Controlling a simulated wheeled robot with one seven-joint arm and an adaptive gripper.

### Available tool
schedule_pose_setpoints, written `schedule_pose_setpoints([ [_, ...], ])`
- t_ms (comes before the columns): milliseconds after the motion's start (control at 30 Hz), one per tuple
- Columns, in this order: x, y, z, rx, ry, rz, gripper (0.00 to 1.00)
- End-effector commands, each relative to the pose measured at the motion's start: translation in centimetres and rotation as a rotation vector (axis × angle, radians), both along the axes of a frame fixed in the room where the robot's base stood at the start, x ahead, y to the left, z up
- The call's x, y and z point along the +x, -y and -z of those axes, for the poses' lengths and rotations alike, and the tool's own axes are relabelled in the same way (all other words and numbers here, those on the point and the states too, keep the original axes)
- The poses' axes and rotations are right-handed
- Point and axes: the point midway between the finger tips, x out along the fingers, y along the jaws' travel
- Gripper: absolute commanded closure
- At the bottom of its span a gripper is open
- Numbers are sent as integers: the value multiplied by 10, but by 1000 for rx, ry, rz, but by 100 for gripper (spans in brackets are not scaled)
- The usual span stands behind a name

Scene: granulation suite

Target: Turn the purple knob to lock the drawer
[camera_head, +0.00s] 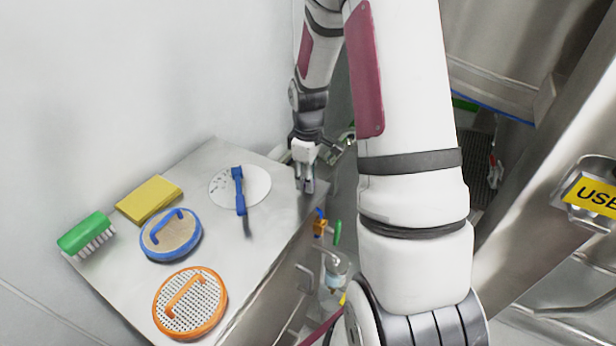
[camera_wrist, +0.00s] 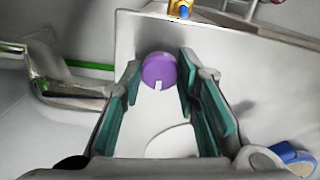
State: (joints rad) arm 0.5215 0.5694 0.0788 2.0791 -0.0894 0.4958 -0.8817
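The purple knob (camera_wrist: 158,70) is a round disc with a pale notch at its lower edge, seen in the wrist view. My gripper (camera_wrist: 160,64) has its two teal-padded fingers spread, with the knob between their tips. A narrow gap shows on each side of the knob, so the fingers do not look closed on it. In the head view my gripper (camera_head: 306,187) points down at the far right corner of the steel worktop; the knob is largely hidden there. The drawer cannot be made out clearly; a steel front (camera_head: 268,292) shows below the worktop edge.
The worktop (camera_head: 258,262) holds a white disc (camera_head: 262,188) with a blue-handled tool (camera_head: 239,190), a yellow sponge (camera_head: 149,199), a green brush (camera_head: 86,234), a blue-rimmed sieve (camera_head: 170,238) and an orange-rimmed one (camera_head: 190,306). A valve (camera_head: 321,223) stands just off the right edge.

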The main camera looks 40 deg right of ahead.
Motion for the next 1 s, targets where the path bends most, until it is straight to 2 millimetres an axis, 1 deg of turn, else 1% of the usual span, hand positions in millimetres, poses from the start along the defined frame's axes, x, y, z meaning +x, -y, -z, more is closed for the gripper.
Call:
schedule_pose_setpoints([
  [267,0,0,0,1,0,26,99],
  [467,0,0,0,0,-1,117,99],
  [667,0,-1,0,0,-1,278,99],
  [1000,0,-1,0,0,-1,602,99],
])
